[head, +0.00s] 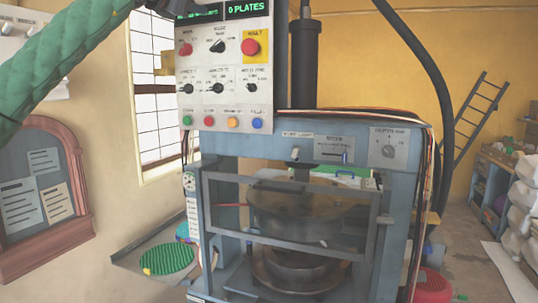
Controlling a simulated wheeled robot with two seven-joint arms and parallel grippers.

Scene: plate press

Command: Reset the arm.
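A green, scaly-textured arm, which appears to be my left arm (62,55), comes in from the left edge and rises to the top edge. Its end is cut off beside the control panel (224,103), so I cannot see whether the gripper is open or holds anything. My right gripper is not in view. The panel has a green display reading "0 PLATES" (246,7), a red button (250,47) on a yellow square, several knobs and a row of coloured buttons. Below it stands the blue-grey press (228,144) with a barred front guard (290,238) across round metal dies.
A low tray (128,258) at the lower left holds a green ribbed disc (167,261). A framed notice board (72,160) hangs on the left wall. A ladder (480,115), a blue workbench (490,185) and white sacks (520,210) stand at the right. Some floor is clear there.

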